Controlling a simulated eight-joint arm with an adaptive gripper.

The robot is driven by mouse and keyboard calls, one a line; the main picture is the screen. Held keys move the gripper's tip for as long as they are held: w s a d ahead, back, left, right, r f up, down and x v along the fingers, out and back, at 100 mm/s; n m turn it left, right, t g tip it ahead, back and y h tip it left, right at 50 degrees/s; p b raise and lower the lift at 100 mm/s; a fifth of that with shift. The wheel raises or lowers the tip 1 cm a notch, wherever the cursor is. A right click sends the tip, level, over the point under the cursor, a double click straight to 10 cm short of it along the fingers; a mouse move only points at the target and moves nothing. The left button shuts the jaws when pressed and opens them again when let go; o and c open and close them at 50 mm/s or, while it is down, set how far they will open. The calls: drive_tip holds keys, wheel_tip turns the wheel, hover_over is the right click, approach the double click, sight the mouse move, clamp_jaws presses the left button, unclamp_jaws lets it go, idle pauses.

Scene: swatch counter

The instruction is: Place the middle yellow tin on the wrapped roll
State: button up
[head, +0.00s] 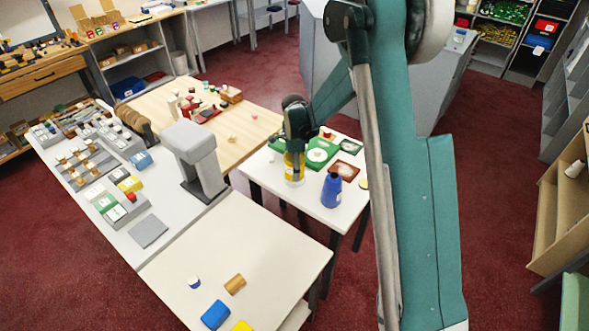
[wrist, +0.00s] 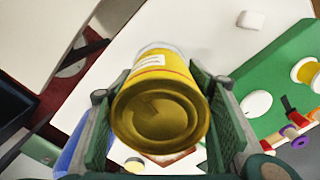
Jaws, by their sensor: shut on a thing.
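My gripper (head: 294,152) is over the small white table in the head view, shut on a yellow tin (head: 293,168). The wrist view shows the same tin (wrist: 160,105) between the two green finger pads (wrist: 160,115), its round golden end facing the camera. A pale label with a red line shows on its side. I cannot tell whether the tin touches the table. A tan-orange roll (head: 235,284) lies on its side on the near white table in the head view. It may be the wrapped roll, but the wrapping is too small to make out.
A blue bottle (head: 331,191) stands close right of the tin. A green mat (wrist: 287,80) with a white disc (wrist: 256,104) and a yellow spool (wrist: 305,70) lies beside it. A grey machine (head: 190,150) stands left. The near table's middle (head: 245,240) is clear.

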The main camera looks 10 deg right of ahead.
drive_tip(key=shift+f, duration=0.15)
drive_tip(key=o, duration=1.2)
drive_tip(key=shift+r, duration=0.25)
wheel_tip(320, 180, up, 12)
drive_tip(key=shift+f, duration=0.1)
idle(0.4)
